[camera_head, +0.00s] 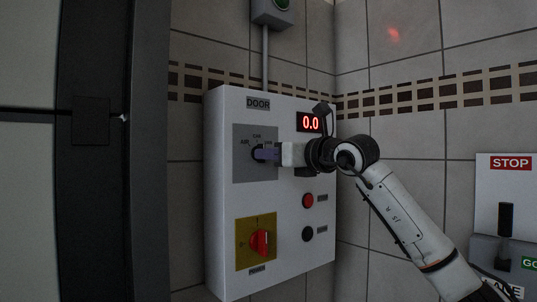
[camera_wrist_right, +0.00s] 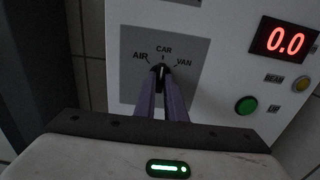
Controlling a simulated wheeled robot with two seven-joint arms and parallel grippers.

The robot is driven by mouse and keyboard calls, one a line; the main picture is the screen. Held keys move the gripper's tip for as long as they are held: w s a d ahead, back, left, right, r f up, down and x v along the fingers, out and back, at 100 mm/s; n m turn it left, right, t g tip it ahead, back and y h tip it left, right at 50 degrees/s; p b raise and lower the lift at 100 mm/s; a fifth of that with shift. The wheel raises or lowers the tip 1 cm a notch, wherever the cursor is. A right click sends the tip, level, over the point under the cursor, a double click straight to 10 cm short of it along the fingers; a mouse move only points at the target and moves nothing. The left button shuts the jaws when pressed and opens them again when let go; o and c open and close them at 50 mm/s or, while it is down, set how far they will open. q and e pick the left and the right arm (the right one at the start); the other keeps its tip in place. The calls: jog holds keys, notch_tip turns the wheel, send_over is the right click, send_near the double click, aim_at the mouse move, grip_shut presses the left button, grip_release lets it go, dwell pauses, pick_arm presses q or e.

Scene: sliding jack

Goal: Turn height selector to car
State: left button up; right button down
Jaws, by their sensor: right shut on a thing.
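The height selector (camera_head: 256,153) is a small dark knob on a grey plate (camera_head: 243,171) of the white door control box. Its labels read AIR at left, CAR at top and VAN at right. My right gripper (camera_head: 265,154) reaches in from the right and is shut on the knob. In the right wrist view its two purple fingers (camera_wrist_right: 162,98) close around the knob (camera_wrist_right: 160,72) from both sides. The knob's pale mark seems to point up near CAR, but the fingers partly hide it. My left gripper is not in view.
The box (camera_head: 222,235) also bears a red 0.0 display (camera_head: 311,122), a red button (camera_head: 308,200), a black button (camera_head: 307,233) and a red power switch (camera_head: 259,242) on yellow. A STOP panel (camera_head: 510,164) with a lever is at right. A dark door frame stands left.

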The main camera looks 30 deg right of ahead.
jog(key=c, duration=1.8)
grip_release()
jog(key=s+b, duration=0.1)
jog(key=s, duration=0.6)
jog(key=s+b, duration=0.1)
jog(key=s, duration=0.2)
jog(key=shift+s+d+b, duration=0.15)
jog(key=shift+d+b, duration=0.2)
jog(key=shift+d, duration=0.05)
